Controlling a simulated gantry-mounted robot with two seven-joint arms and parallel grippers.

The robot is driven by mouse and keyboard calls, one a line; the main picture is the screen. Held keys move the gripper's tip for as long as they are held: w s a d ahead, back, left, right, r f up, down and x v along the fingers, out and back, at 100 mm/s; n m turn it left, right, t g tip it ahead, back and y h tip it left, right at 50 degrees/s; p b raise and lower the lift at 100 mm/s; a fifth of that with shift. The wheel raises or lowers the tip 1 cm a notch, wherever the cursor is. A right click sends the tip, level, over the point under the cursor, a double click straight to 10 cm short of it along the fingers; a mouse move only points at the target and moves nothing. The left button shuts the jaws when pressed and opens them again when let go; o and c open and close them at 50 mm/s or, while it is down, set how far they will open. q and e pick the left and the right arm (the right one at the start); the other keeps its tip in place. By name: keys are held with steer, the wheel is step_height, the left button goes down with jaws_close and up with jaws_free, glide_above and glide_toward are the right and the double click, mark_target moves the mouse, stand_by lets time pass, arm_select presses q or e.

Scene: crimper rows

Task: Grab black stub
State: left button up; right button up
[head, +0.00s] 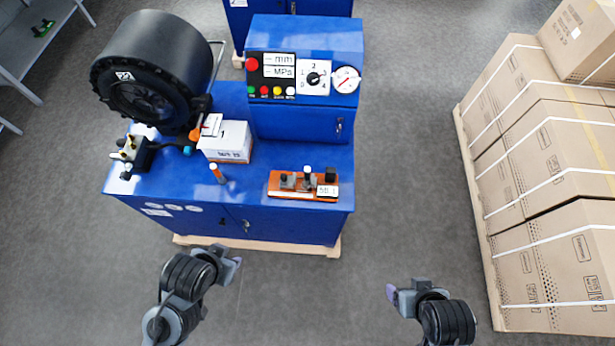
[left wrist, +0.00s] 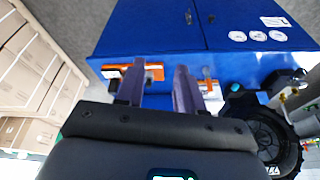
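An orange tray (head: 275,191) sits on the blue bench top near its front right. A black stub (head: 331,174) stands at the tray's right end, behind a white label. Grey and white-topped stubs stand to its left. My left gripper (head: 236,262) is in front of the bench, apart from the tray. In the left wrist view its two fingers (left wrist: 160,68) are spread and empty. The orange tray (left wrist: 154,66) shows partly behind one finger there; I cannot make out the black stub in that view. My right gripper (head: 392,293) hangs lower right, over the floor; its opening is unclear.
The blue bench (head: 290,226) carries a control box (head: 305,60) at the back, a black drum (head: 150,65) at the left and a white box (head: 226,143). Strapped cartons (head: 555,215) fill the right side.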

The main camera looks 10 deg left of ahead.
arm_select(q)
steer(key=shift+o, duration=0.2)
steer(key=shift+o, duration=1.3)
steer(key=shift+w, duration=0.1)
